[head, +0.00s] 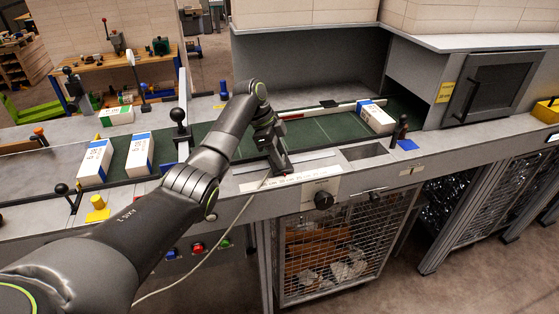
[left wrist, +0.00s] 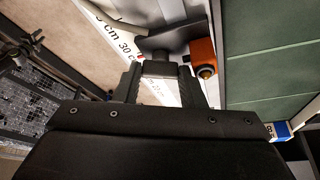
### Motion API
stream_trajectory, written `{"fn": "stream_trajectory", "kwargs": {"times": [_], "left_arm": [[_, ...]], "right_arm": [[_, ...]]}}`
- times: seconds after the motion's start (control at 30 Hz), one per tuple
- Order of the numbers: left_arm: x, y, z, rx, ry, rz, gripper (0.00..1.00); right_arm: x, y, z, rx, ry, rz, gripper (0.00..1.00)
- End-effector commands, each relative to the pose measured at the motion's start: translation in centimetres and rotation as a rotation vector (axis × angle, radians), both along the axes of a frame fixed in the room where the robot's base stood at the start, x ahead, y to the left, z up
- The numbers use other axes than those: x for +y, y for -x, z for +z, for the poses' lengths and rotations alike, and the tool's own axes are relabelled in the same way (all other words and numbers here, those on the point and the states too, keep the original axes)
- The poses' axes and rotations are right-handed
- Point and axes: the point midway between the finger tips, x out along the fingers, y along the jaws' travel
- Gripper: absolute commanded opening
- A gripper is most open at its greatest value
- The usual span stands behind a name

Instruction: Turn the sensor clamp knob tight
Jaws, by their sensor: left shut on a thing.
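My left gripper (head: 281,170) reaches down to the front edge of the conveyor, beside a white printed scale strip (head: 312,178). In the left wrist view its two fingers (left wrist: 160,88) are closed on the dark clamp knob (left wrist: 160,69), one finger on each side. A wider dark piece lies just beyond the knob. The orange sensor block (left wrist: 203,58), with a round brass-rimmed end, sits right beside it. The scale (left wrist: 125,42) with cm marks runs behind. In the head view my gripper mostly hides the knob and sensor. My right gripper is not in view.
The green conveyor bed (head: 318,130) carries several wrapped reams, one at the right (head: 376,117). A black dial (head: 323,200) is on the front panel, above a wire cage bin (head: 335,262).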

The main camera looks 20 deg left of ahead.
Motion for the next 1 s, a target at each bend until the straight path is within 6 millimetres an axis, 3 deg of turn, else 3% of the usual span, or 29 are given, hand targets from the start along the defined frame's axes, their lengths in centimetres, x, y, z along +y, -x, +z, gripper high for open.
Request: {"fn": "stream_trajectory", "kwargs": {"times": [0.1,0.4,1.0], "left_arm": [[0.0,-0.1,-0.5,0.003,0.000,-0.094,0.14],[0.0,-0.1,-0.5,0.004,0.000,-0.265,0.14],[-0.1,0.0,-0.3,0.008,0.003,-0.339,0.14]], "right_arm": [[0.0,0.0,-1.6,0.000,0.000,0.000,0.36],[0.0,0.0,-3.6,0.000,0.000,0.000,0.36],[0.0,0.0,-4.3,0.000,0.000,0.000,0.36]]}}
